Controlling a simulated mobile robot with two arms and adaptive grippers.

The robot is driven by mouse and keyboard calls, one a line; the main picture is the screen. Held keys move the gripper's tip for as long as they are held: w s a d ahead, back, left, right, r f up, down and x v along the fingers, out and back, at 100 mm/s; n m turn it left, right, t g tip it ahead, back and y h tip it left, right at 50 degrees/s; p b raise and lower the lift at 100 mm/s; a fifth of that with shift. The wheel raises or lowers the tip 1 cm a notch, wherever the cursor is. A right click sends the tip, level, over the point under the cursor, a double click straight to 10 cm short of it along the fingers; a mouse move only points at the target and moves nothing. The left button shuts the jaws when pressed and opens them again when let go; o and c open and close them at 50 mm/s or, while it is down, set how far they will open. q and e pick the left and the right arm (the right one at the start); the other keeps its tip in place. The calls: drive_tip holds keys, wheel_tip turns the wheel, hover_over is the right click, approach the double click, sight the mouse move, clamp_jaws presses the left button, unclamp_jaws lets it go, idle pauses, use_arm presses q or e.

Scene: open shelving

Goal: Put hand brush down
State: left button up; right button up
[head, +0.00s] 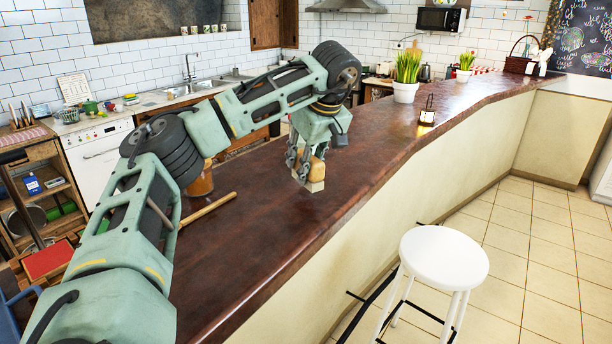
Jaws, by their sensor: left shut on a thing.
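My left gripper (303,173) reaches in from the left over the long dark wooden counter (270,229). It points down and is shut on the hand brush (317,172), which shows a tan body and a paler lower part. The brush is upright between the fingers, close to the counter top. I cannot tell whether its lower end touches the surface. The fingers hide part of the brush. My right gripper is not in view.
A wooden rolling pin (208,209) and a brown jar (200,182) are on the counter to the left. A lantern (427,111) and a potted plant (406,78) stand farther back. A white stool (444,258) stands on the floor at right. The counter right of the brush is clear.

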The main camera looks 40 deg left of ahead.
use_arm(q)
wheel_tip(320, 180, down, 4)
drive_tip(key=shift+a+r+p, duration=0.1)
drive_tip(key=shift+r+p, duration=0.1)
drive_tip(key=shift+p, duration=0.6)
drive_tip(key=shift+f, duration=0.35)
drive_tip(key=shift+f, duration=0.1)
drive_tip(key=o, duration=1.2)
